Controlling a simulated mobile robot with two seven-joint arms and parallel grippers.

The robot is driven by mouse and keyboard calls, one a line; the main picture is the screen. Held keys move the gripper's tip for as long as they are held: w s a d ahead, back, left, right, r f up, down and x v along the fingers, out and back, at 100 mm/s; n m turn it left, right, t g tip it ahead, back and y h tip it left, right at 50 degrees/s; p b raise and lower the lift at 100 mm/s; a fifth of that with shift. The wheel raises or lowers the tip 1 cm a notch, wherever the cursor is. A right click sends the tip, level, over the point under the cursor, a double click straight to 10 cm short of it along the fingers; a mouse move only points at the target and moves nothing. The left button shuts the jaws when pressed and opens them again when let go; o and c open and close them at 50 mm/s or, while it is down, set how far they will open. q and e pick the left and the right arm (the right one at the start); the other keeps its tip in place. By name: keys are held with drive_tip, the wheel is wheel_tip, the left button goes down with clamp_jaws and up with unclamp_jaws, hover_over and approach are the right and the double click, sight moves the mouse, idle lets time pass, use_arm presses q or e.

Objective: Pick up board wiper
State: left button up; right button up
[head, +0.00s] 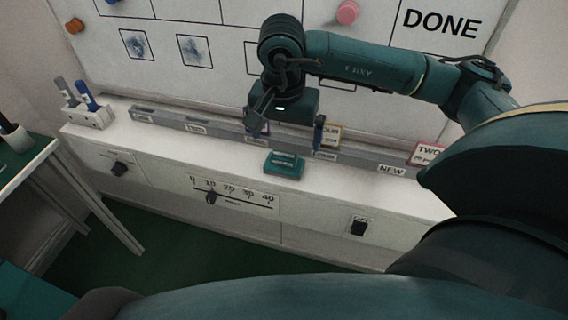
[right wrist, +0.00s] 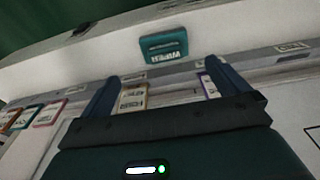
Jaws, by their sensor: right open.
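The board wiper (head: 284,163) is a small teal block lying on the white ledge below the board, in front of the grey rail. It also shows in the right wrist view (right wrist: 163,46), upper middle, with lettering on its side. My right gripper (head: 288,132) is open and empty, its two dark fingers spread above and behind the wiper, near the rail. In the right wrist view the fingertips (right wrist: 162,72) stand either side of the wiper's line, apart from it. My left gripper is not in view.
The grey rail (head: 180,122) holds small framed cards, including one reading TWO (head: 428,153). A white holder (head: 88,117) with markers stands at the ledge's left end. Knobs (head: 358,228) stick out of the front panel. A green-topped table (head: 25,160) is at left. The ledge beside the wiper is clear.

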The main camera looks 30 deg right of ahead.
sight(284, 155)
wheel_tip(284, 155, down, 4)
drive_tip(key=shift+w+d+f, duration=0.25)
drive_tip(key=shift+w+f, duration=0.1)
drive_tip(key=shift+f, duration=0.65)
drive_tip(key=shift+w+f, duration=0.25)
drive_tip(key=shift+f, duration=0.55)
drive_tip(key=shift+w+d+f, duration=0.1)
drive_tip(key=shift+w+f, duration=0.1)
drive_tip(key=shift+f, duration=0.65)
drive_tip(key=c, duration=1)
wheel_tip(284, 155, up, 10)
drive_tip(key=shift+r, duration=0.1)
drive_tip(key=o, duration=0.4)
drive_tip(key=c, duration=0.3)
